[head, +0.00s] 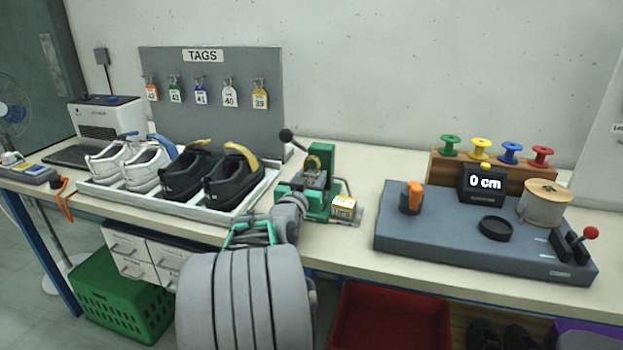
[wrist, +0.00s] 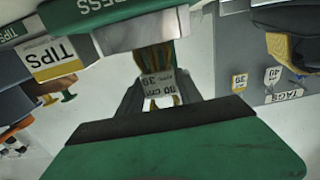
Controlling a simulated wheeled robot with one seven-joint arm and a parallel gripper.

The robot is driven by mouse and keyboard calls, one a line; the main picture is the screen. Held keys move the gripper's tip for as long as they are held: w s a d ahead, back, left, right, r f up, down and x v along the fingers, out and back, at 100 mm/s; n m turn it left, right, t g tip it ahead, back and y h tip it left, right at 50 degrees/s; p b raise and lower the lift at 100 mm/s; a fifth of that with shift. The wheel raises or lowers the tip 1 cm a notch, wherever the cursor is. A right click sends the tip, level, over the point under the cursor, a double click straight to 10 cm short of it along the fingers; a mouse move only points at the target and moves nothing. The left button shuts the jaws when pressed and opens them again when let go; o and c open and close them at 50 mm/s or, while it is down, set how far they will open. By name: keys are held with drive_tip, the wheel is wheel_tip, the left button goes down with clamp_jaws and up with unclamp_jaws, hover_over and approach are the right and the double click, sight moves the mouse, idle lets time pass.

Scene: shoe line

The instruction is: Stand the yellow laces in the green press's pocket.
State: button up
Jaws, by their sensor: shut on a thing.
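The green press (head: 322,204) stands on the bench right of the shoe tray, its black-knobbed lever up at the left. In the wrist view, its green body (wrist: 85,12) and a grey block lie at the top. My gripper (wrist: 157,86) is shut on the yellow laces (wrist: 153,58), a bundle with a white "80 cm 39" tag. The laces reach up to the grey block's edge in that view; whether their end is inside the pocket is hidden. In the head view my gripper (head: 313,181) is at the press, with a yellowish loop (head: 314,162) above it.
A box of tips (head: 343,207) sits at the press's right front. The tray (head: 250,201) with white and black shoes is close on the left. The tag board (head: 215,75) stands behind. A blue-grey measuring station (head: 440,228) is at the right, with bare bench between.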

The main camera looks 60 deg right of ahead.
drive_tip(key=shift+f+b, duration=0.4)
drive_tip(key=shift+b, duration=0.1)
drive_tip(key=o, duration=1.3)
drive_tip(key=shift+o, duration=0.2)
drive_tip(key=shift+r+p, duration=0.5)
drive_tip(key=shift+p, duration=0.3)
drive_tip(key=shift+a+r, duration=0.2)
drive_tip(key=shift+a, duration=0.1)
drive_tip(key=s+a, duration=0.2)
drive_tip(key=a, duration=0.9)
drive_tip(key=shift+a, duration=0.15)
